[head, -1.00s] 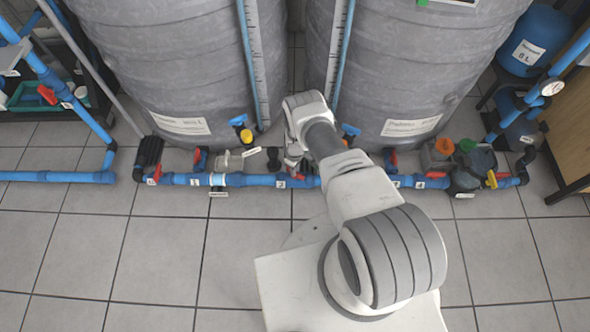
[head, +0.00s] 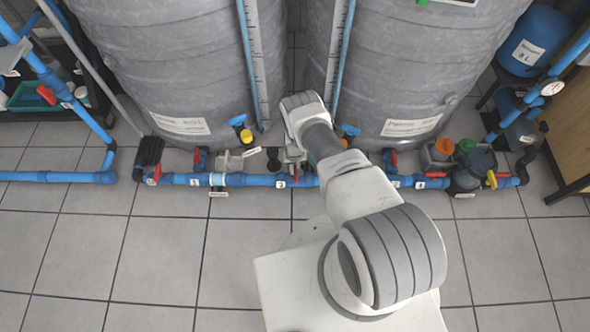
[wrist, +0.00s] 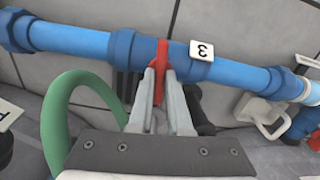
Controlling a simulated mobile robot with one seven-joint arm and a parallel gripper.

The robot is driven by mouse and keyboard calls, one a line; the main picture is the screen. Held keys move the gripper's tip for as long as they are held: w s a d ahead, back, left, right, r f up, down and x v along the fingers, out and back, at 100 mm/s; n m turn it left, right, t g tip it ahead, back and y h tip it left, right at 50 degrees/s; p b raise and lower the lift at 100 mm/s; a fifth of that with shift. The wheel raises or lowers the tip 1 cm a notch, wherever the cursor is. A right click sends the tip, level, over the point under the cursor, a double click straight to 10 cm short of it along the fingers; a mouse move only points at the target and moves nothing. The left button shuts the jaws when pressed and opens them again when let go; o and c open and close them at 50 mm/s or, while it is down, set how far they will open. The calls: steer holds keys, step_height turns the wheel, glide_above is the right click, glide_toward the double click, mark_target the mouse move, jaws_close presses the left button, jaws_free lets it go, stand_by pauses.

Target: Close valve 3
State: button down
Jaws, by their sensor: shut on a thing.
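Valve 3 has a red handle (wrist: 162,62) on the blue pipe (wrist: 70,40), next to a white tag marked 3 (wrist: 201,50), seen upside down in the wrist view. My gripper (wrist: 160,78) has its two grey fingers on either side of the handle's lower part, shut on it. The handle stands roughly across the pipe in this view. In the head view my gripper (head: 292,155) is low between the two tanks at the floor pipe (head: 258,180), and my arm hides most of the handle there.
Two large grey tanks (head: 190,60) (head: 420,60) stand close behind the pipe. Other red-handled valves (head: 154,173) (head: 393,160) sit along it. A green hose (wrist: 58,110) curves beside my gripper in the wrist view. The tiled floor (head: 150,250) in front is clear.

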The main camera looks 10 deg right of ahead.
steer(key=shift+m, duration=0.6)
steer(key=c, duration=0.9)
jaws_free()
steer(key=shift+o, duration=0.2)
steer(key=shift+r, duration=0.15)
step_height(320, 180, up, 17)
steer(key=p, duration=0.7)
